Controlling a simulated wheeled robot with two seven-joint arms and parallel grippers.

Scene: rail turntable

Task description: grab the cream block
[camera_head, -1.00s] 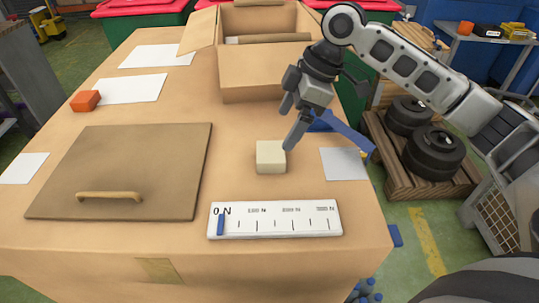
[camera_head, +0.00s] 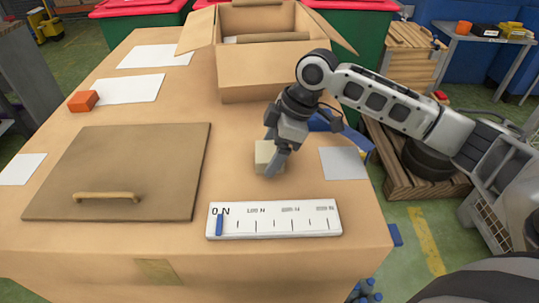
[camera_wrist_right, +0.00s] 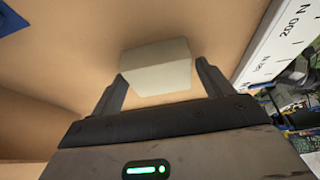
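The cream block (camera_head: 262,154) stands on the brown table top, left of the grey sheet and above the white scale strip. My right gripper (camera_head: 270,160) is over it and hides part of its right side. In the right wrist view the cream block (camera_wrist_right: 157,68) lies between the two dark fingers of my open right gripper (camera_wrist_right: 160,82). The right finger is close to the block's side; I cannot tell whether it touches. My left gripper is in neither view.
The white scale strip (camera_head: 274,220) lies in front of the block. A brown board with a handle (camera_head: 122,172) lies to the left. An open cardboard box (camera_head: 262,84) stands behind. An orange block (camera_head: 83,101) is at the far left. Bare table lies around the cream block.

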